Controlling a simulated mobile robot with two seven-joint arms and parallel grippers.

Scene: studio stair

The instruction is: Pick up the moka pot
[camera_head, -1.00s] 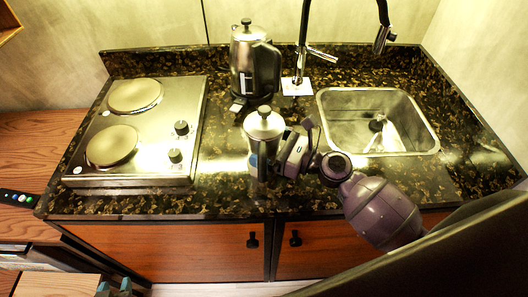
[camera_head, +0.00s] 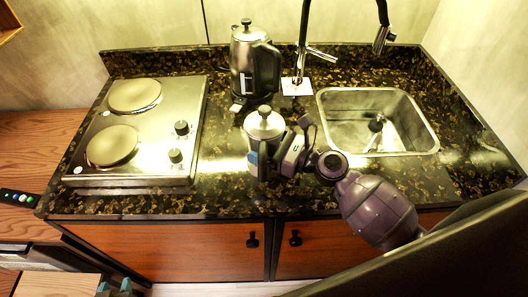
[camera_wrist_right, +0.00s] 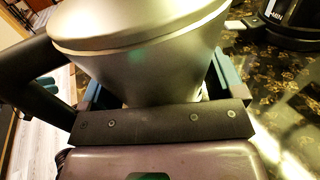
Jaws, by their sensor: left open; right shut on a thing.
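The moka pot (camera_head: 262,127) is silver with a knobbed lid and a dark handle. It is upright at the front middle of the counter, and I cannot tell if its base touches the counter. My right gripper (camera_head: 257,163) is shut on its body. The right wrist view shows the silver pot (camera_wrist_right: 140,45) between the blue-grey fingers (camera_wrist_right: 160,90), with the dark handle at left. The pot's base is hidden there. My left gripper (camera_head: 114,289) shows only its two bluish fingertips at the bottom left edge, apart and empty, far from the pot.
A steel kettle (camera_head: 242,60) with a black handle stands just behind the pot. A two-plate hob (camera_head: 150,165) is at left, and a sink (camera_head: 345,150) with a black tap (camera_head: 301,50) is at right. The dark speckled counter (camera_head: 225,195) is clear in front.

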